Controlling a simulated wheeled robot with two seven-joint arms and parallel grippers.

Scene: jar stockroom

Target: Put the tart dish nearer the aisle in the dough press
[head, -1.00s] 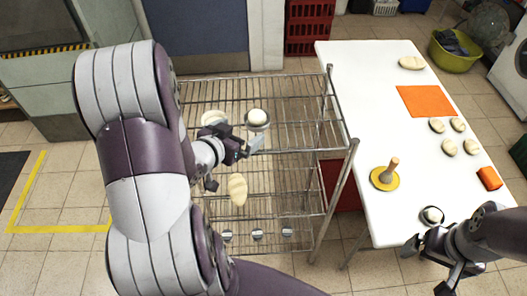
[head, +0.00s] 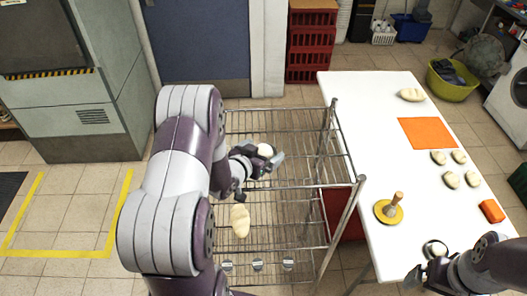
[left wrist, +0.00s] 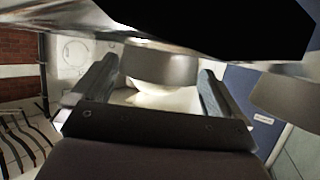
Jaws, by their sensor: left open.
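A tart dish with pale dough (head: 265,150) sits on the upper wire shelf, partly hidden by my left gripper (head: 268,166). In the left wrist view the grey dish (left wrist: 160,65) shows between the two open fingers of my left gripper (left wrist: 158,80), with gaps at both sides. A second grey dish (left wrist: 285,95) is cut off at that view's right edge; my arm hides it in the head view. A yellow disc with a wooden handle (head: 388,208) stands on the white table; I cannot tell whether it is the dough press. My right gripper (head: 428,279) is partly cut off.
The wire rack (head: 345,185) has posts close to my left arm. A long dough piece (head: 240,220) lies lower in it. The white table (head: 365,130) carries an orange mat (head: 427,132), several dough pieces, an orange block (head: 491,211) and a dark-rimmed round item (head: 435,249).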

